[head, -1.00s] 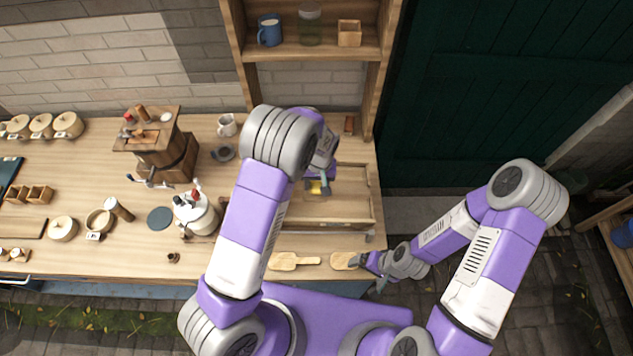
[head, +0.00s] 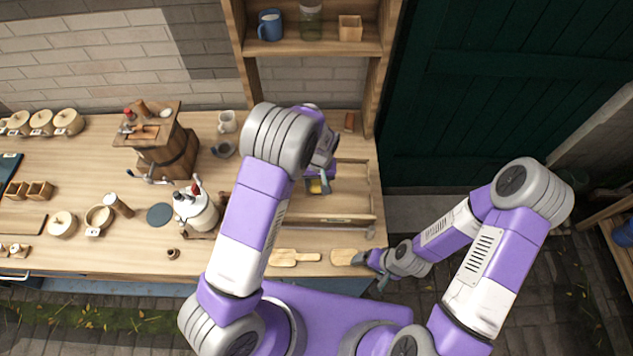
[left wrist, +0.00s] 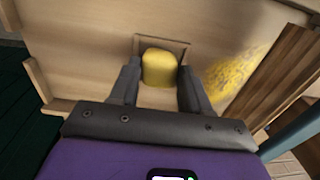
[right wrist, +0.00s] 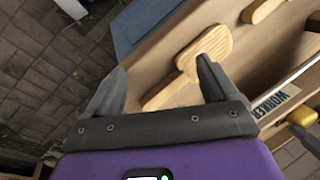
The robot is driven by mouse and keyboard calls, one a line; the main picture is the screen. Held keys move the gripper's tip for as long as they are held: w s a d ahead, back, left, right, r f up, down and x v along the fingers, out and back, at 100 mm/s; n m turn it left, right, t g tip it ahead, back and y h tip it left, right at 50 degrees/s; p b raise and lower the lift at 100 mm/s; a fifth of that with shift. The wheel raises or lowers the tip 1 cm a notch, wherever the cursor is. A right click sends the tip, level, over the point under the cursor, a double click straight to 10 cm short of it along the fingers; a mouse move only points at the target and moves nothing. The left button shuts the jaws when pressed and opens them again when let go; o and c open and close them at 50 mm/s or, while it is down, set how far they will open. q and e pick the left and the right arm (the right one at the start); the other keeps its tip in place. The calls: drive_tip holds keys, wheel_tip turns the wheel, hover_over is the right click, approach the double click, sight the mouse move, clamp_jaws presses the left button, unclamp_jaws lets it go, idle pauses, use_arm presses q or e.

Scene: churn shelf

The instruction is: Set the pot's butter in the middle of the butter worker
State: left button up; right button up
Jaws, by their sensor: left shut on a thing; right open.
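The butter worker (head: 352,205) is a pale wooden tray at the right end of the counter. A yellow lump of butter (left wrist: 159,68) is between the two fingers of my left gripper (left wrist: 158,88), which is shut on it. In the left wrist view the butter is over a small square outline on the tray floor. I cannot tell whether it touches the floor. In the head view the butter (head: 315,186) is partly hidden by the left gripper (head: 320,187). My right gripper (head: 377,270) is open and empty near the counter's front edge; it shows in its wrist view (right wrist: 160,78).
Two wooden paddles (head: 290,258) (head: 343,257) lie at the front edge. A fluted wooden piece (left wrist: 275,80) and yellow smears (left wrist: 236,75) show on the worker.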

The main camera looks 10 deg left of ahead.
use_arm(q)
drive_tip(key=shift+s+f, duration=0.1)
drive_tip(key=shift+f, duration=0.05)
use_arm(e)
drive_tip(key=shift+s+a+f, duration=0.1)
drive_tip(key=shift+f, duration=0.45)
use_arm(q)
drive_tip(key=o, duration=1.1)
drive_tip(key=shift+c, duration=0.2)
drive_tip(key=c, duration=0.4)
drive_tip(key=shift+o, duration=0.2)
drive_tip(key=shift+w+r+p, duration=0.25)
drive_tip(key=shift+r+p, duration=0.35)
drive_tip(key=shift+r, duration=0.2)
drive_tip(key=shift+w+r+p, duration=0.2)
drive_tip(key=shift+r+p, duration=0.4)
drive_tip(key=shift+r, duration=0.2)
use_arm(e)
drive_tip(key=shift+w+a+r, duration=0.1)
drive_tip(key=shift+w+r, duration=0.05)
drive_tip(key=shift+r, duration=0.35)
drive_tip(key=shift+w+a+r, duration=0.1)
drive_tip(key=shift+r, duration=0.35)
use_arm(q)
drive_tip(key=shift+d+r+p, duration=0.15)
drive_tip(key=shift+r+p, duration=0.8)
drive_tip(key=shift+r, duration=0.55)
use_arm(e)
drive_tip(key=shift+r, duration=1.05)
drive_tip(key=shift+d, duration=0.1)
